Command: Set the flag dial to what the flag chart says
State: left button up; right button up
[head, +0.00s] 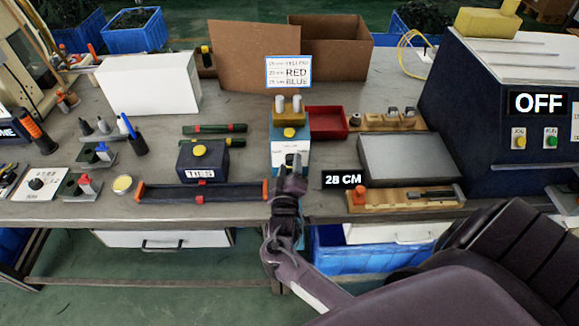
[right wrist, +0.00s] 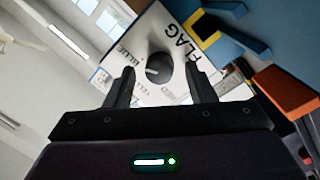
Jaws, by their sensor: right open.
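The flag chart (head: 288,71) is a white card with a blue edge. Its lines end in YELLOW, RED and BLUE; the small lengths before them are hard to read. A black display (head: 343,179) reads 28 CM. The flag dial (right wrist: 159,68) is a dark round knob on a white face marked FLAG, with BLUE and YELLOW readable; its setting is unclear. In the head view my right gripper (head: 290,163) is before the blue-and-white box (head: 290,131). The right wrist view shows its open fingers (right wrist: 161,85) either side of the knob, contact unclear. My left gripper is out of view.
A red tray (head: 327,122) is behind right. A large machine reading OFF (head: 515,130) stands at the right. Bare bench (head: 235,207) shows along the front.

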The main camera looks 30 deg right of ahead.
jog(key=c, duration=1)
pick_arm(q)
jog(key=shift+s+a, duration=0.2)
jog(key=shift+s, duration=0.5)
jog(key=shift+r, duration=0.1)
pick_arm(e)
jog(key=n+p, duration=0.2)
jog(key=shift+r+n, duration=0.1)
jog(key=shift+n, duration=0.2)
jog(key=n+p, duration=0.1)
jog(key=n, duration=0.1)
jog(key=shift+n+t, duration=0.3)
jog(key=shift+n, duration=0.1)
jog(key=n+p, duration=0.2)
jog(key=n, duration=0.1)
jog(key=shift+n+t, duration=0.3)
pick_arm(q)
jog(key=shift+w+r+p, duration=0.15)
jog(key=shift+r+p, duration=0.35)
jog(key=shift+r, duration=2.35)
pick_arm(e)
jog(key=shift+f+n, duration=0.25)
jog(key=shift+n, duration=1.35)
